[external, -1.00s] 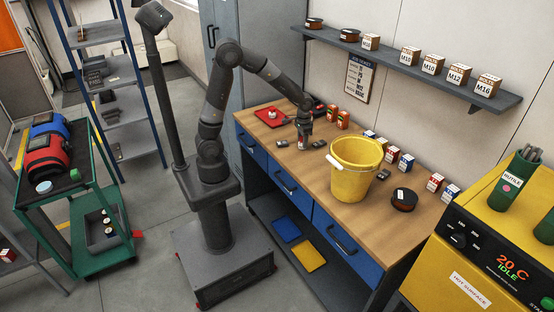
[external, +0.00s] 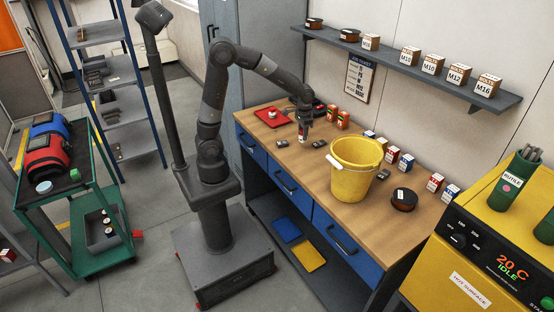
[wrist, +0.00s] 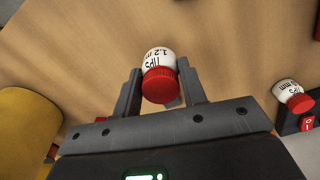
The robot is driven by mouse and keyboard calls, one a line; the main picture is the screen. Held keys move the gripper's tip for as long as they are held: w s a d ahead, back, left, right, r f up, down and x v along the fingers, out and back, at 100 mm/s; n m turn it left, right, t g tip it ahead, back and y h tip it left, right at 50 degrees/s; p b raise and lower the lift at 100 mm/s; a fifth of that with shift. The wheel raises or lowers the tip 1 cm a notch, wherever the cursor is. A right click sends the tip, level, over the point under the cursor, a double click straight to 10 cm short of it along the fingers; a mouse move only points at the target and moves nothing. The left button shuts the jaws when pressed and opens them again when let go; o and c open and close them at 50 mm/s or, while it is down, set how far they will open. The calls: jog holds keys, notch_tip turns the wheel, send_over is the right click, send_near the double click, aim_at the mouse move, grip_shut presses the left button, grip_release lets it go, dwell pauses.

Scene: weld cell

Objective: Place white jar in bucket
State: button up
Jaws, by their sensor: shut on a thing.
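A white jar with a red lid, labelled TIPS 1.2 mm (wrist: 160,60), is between my gripper's fingers (wrist: 160,92) in the wrist view. My gripper (external: 304,118) is shut on it and holds it just above the workbench in the external view, where the jar (external: 302,132) looks small. The yellow bucket (external: 352,180) stands upright on the bench, to the right of and nearer than my gripper. Its wall (wrist: 28,125) also shows at the left of the wrist view. The bucket's inside is mostly hidden.
A second white jar with a red lid (wrist: 290,94) is at the wrist view's right. A red tray (external: 265,119), orange boxes (external: 343,119), small dark parts (external: 319,143) and a black round tin (external: 404,199) lie on the bench. A shelf (external: 440,75) runs above.

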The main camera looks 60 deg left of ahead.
jog(key=s+d+r, duration=0.7)
jog(key=s+d, duration=0.1)
notch_tip(320, 180, up, 13)
jog(key=w+d+r+m, duration=0.1)
jog(key=w+d+m, duration=0.25)
jog(key=d, duration=0.65)
jog(key=w+d+r+m, duration=0.1)
jog(key=w+d+m, duration=0.3)
jog(key=d, duration=0.5)
jog(key=d+f+m, duration=0.3)
jog(key=d+m, duration=0.3)
jog(key=d, duration=0.5)
jog(key=f, duration=2.2)
jog(key=shift+s+a+f, duration=0.1)
jog(key=shift+s+f, duration=0.15)
jog(key=shift+s, duration=0.15)
